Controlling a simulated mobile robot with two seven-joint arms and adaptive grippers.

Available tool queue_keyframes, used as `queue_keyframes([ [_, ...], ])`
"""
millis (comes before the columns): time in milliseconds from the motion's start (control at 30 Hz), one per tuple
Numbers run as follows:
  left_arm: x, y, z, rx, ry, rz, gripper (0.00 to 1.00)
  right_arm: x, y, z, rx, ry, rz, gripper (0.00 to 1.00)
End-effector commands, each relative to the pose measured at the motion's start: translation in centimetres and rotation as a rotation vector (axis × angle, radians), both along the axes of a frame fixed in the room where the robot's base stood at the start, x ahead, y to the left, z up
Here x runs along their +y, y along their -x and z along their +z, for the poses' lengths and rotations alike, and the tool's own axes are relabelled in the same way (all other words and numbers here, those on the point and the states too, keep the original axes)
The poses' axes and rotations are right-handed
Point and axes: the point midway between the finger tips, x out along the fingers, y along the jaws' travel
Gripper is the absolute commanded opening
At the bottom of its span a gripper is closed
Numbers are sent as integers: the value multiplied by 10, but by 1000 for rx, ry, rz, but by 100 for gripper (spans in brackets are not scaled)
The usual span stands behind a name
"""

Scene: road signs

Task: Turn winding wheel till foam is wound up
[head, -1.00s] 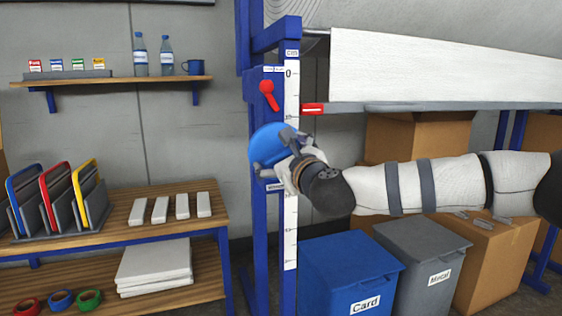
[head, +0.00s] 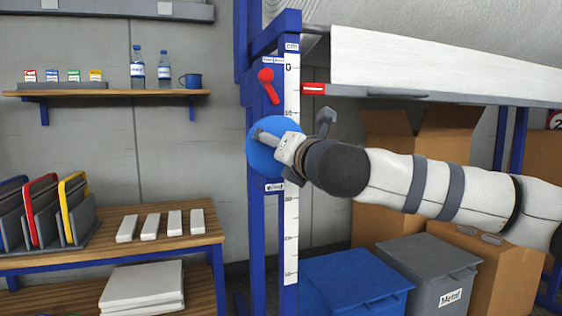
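The winding wheel is a blue disc (head: 258,158) on the blue rack post. My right gripper (head: 268,138) is against its face, hiding part of it. A light grey piece lies across the wheel there; I cannot tell whether it is a finger or the wheel's handle, nor how far the fingers are closed. The foam (head: 440,65) is a white sheet hanging below the large roll (head: 430,14). Its lower edge is level with a red marker (head: 314,89), roughly halfway between 0 and 10 on the cm scale (head: 292,220). My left gripper is out of view.
A red lever (head: 267,84) sits above the wheel. Blue (head: 355,280) and grey (head: 430,262) bins and cardboard boxes (head: 405,135) stand below the foam. A wall shelf (head: 110,93) and a wooden bench (head: 195,238) are on the left.

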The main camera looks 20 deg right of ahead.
Motion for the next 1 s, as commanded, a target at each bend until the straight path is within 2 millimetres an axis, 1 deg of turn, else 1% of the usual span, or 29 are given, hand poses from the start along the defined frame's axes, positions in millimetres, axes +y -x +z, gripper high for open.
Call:
queue_keyframes([
  [33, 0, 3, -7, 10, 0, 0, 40, -2, -2, -2, -4, -40, -3, 56],
  [100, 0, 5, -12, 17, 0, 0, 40, -1, -2, -1, -4, -97, -2, 55],
  [433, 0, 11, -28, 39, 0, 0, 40, 1, -1, 1, 2, -301, 5, 55],
  [700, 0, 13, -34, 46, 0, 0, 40, 2, 0, 3, 4, -377, 9, 55],
  [1000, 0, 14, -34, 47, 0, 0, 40, 3, 0, 5, 4, -393, 11, 55],
])
